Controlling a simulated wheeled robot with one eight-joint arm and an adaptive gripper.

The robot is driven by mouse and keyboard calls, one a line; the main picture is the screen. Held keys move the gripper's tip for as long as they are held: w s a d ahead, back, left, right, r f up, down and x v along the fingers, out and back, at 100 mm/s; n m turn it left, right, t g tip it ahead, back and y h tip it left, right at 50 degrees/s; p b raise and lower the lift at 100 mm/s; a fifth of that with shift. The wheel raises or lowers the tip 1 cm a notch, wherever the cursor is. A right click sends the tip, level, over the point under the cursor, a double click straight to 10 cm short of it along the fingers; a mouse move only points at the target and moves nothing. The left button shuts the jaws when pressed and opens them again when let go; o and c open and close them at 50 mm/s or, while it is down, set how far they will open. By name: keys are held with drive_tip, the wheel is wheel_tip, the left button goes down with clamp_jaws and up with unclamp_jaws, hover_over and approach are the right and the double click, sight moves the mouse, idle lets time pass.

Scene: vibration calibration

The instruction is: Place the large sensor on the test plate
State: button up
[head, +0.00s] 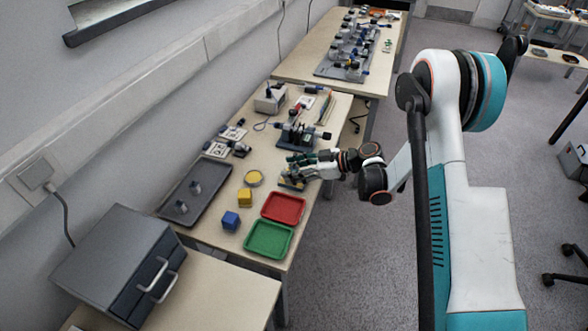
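Two small grey metal pieces, which look like sensors, stand in the dark grey tray (172,219): a nearer one (181,207) and a farther one (195,187). I cannot tell for sure which is larger. My gripper (296,171) is over the right edge of the table, right of the round yellow piece (254,178) and apart from the tray. Its fingers are small and dark, and I cannot tell whether they are open or hold anything. I cannot make out the test plate with certainty.
A blue cube (231,221), a yellow cube (244,197), a red tray (283,208) and a green tray (268,239) lie near the front. A dark apparatus (297,134) stands behind my gripper. A grey drawer box (119,266) stands at the lower left.

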drive_tip(key=shift+d+r, duration=0.1)
drive_tip(key=shift+r, duration=0.15)
drive_tip(key=p+v, duration=0.3)
drive_tip(key=v, duration=0.9)
drive_tip(key=shift+p, duration=0.3)
drive_tip(key=s+r+m+t+h, duration=0.1)
drive_tip(key=s+r+m+h, duration=0.25)
drive_tip(key=r, duration=0.45)
drive_tip(key=s+r+m+h, duration=0.3)
drive_tip(key=s+r+m, duration=0.2)
drive_tip(key=r, duration=0.4)
drive_tip(key=s+d+r+m+t+h, duration=0.1)
drive_tip(key=s+d+r+m+h, duration=0.1)
drive_tip(key=s, duration=0.4)
drive_tip(key=s+d+r+m+t+h, duration=0.1)
drive_tip(key=s+d+m+h, duration=0.1)
drive_tip(key=s, duration=0.5)
drive_tip(key=s+d+r+m+t+h, duration=0.1)
drive_tip(key=s+d+r+m+h, duration=0.1)
drive_tip(key=s, duration=0.5)
drive_tip(key=shift+d+r+m+h, duration=0.35)
drive_tip(key=shift+d+m+h, duration=0.15)
drive_tip(key=shift+d, duration=0.7)
